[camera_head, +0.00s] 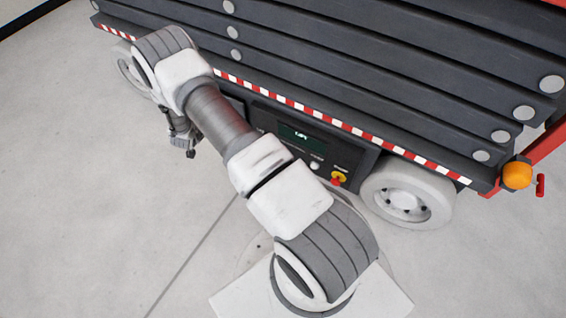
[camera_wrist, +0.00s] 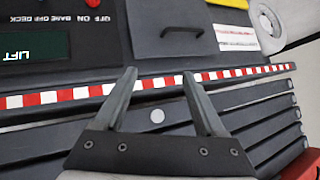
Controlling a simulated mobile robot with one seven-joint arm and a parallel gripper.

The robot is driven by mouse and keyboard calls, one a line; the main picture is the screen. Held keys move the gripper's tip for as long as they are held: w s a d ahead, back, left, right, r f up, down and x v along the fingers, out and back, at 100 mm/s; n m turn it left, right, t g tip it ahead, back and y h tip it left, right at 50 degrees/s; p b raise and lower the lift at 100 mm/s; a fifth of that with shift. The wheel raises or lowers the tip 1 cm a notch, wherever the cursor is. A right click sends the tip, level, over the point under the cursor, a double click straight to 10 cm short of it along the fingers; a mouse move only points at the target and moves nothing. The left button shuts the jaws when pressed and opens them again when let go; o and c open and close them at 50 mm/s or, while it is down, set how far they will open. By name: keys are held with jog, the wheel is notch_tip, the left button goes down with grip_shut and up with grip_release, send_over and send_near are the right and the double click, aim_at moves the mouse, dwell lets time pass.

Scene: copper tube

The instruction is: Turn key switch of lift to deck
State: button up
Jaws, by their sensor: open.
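The lift's dark control panel (camera_head: 300,148) shows in the head view with a lit display (camera_head: 297,133), partly behind my arm. In the wrist view the panel is upside down, with the display (camera_wrist: 22,52) reading LIFT at the left. The labels for base, off and deck (camera_wrist: 40,21) stand near the top left edge. The key switch itself is not clearly visible; it is cut off or too small to tell. My gripper (camera_wrist: 159,74) is open and empty, its fingers in front of the striped edge. In the head view my gripper (camera_head: 184,140) is left of the panel.
A red button on yellow (camera_head: 338,179) sits at the panel's right end. A black handle (camera_wrist: 183,31) is on the cover beside the panel. A red-and-white striped edge (camera_head: 345,124) runs above the panel. A wheel (camera_head: 408,200) stands at right. The floor at left is clear.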

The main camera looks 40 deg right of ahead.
jog(key=s+d+f+m+g+h+b, duration=0.1)
jog(key=s+d+f+g+h+b, duration=0.2)
jog(key=s+f, duration=0.75)
jog(key=s+d+f+m+h+b, duration=0.1)
jog(key=s+d+f+h+b, duration=0.15)
jog(key=s+d+f, duration=0.75)
jog(key=w+d+f+b, duration=0.4)
jog(key=w+d+f, duration=0.4)
jog(key=d+f, duration=0.1)
jog(key=shift+d+f+h+b, duration=0.35)
jog(key=shift+d+b, duration=0.05)
jog(key=shift+d, duration=0.25)
jog(key=shift+c, duration=0.3)
grip_shut()
